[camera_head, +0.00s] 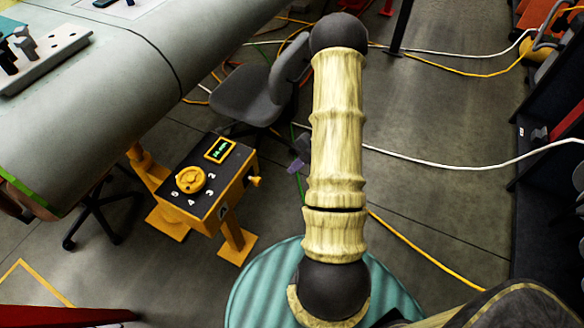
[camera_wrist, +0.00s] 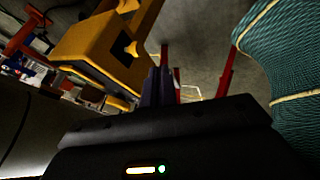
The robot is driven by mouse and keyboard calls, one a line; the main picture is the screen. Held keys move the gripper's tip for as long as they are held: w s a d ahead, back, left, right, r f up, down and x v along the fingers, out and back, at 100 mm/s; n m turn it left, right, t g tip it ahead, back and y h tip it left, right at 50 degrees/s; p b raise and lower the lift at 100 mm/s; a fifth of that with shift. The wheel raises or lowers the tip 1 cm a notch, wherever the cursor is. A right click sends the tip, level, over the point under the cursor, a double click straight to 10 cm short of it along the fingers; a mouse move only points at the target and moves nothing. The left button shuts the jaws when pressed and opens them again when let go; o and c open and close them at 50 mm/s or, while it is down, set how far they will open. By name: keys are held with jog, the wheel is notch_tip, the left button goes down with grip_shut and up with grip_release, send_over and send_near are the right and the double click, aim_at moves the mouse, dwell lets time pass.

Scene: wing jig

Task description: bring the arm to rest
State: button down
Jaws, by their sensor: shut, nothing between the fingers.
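My arm, pale and ribbed with dark round joints, rises through the middle of the head view, its upper joint at the top. My gripper (camera_wrist: 160,88) shows in the wrist view as dark purple fingers, close together with nothing between them. In the head view, a small purplish part beside the arm's left edge looks like the fingertips (camera_head: 299,146); the rest of the gripper is hidden behind the arm. The fingers appear apart from the yellow control stand (camera_head: 217,185), which stands to their left. That stand also shows upper left in the wrist view (camera_wrist: 100,48).
A large grey wing panel (camera_head: 120,85) fills the upper left. A dark office chair (camera_head: 245,95) stands behind the control stand. White and yellow cables (camera_head: 470,165) cross the floor. Dark shelving (camera_head: 545,140) lines the right edge.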

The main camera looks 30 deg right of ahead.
jog(key=w+a+r+m+t+h, duration=0.4)
jog(key=w+r+m+h, duration=0.35)
jog(key=r, duration=0.55)
jog(key=s+a+r+m+g, duration=0.2)
jog(key=s+a+r+m, duration=0.3)
jog(key=s+a+m, duration=0.25)
jog(key=s+a+r+m+g, duration=0.2)
jog(key=s+a+r+m, duration=0.2)
jog(key=s+a+m, duration=0.4)
notch_tip(320, 180, up, 14)
jog(key=d+p, duration=0.1)
jog(key=p, duration=1.3)
jog(key=shift+s+d+f+y, duration=0.15)
jog(key=shift+s+d+y, duration=0.05)
jog(key=shift+d+y, duration=0.15)
